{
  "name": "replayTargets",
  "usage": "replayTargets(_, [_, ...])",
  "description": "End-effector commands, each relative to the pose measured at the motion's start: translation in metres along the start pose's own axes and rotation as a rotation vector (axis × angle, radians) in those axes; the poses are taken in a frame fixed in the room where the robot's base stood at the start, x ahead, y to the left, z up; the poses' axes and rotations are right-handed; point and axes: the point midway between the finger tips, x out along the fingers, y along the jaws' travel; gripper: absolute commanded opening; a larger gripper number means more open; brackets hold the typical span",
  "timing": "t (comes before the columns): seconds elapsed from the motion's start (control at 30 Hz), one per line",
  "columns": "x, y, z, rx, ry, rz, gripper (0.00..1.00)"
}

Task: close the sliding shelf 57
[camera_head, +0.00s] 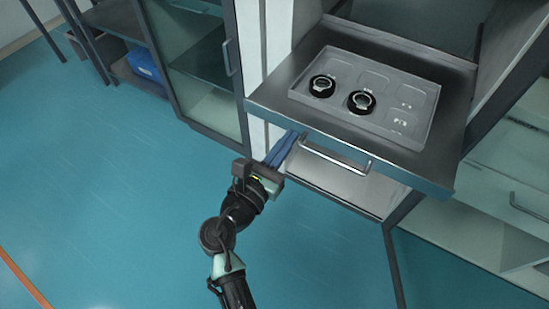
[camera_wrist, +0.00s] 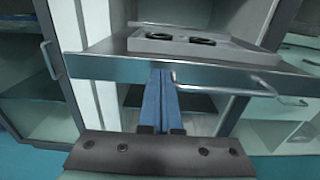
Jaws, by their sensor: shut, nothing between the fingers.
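The sliding shelf (camera_head: 272,96) is a grey metal slab pulled out from its cabinet, with a bar handle (camera_head: 335,158) on its front edge. In the wrist view the shelf's front edge (camera_wrist: 110,68) spans the picture, with the handle (camera_wrist: 225,84) to the right of centre. My gripper (camera_head: 292,138) has long blue fingers. They are together with nothing between them, at the front edge left of the handle. The fingers also show in the wrist view (camera_wrist: 159,100). I cannot tell whether the tips touch the shelf.
A grey tray (camera_head: 435,105) with two black ring-shaped items (camera_head: 361,102) lies on the shelf. A glass-doored cabinet (camera_head: 205,70) stands at left, and a drawer unit (camera_head: 500,210) at right. The blue floor (camera_head: 100,160) is clear at left.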

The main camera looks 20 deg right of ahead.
Motion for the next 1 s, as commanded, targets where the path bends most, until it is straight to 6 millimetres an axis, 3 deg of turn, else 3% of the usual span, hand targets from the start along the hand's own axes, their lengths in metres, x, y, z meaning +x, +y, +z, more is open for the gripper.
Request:
replayTargets(0.17, [0.012,0.0,0.0,0.0,0.0,0.001,0.0])
replayTargets(0.67, [0.017,0.0,0.0,0.0,0.0,0.0,0.0])
replayTargets(0.87, [0.042,-0.001,0.001,0.0,-0.002,-0.003,0.0])
replayTargets(1.0, [0.073,0.0,0.001,0.002,-0.002,-0.002,0.0])
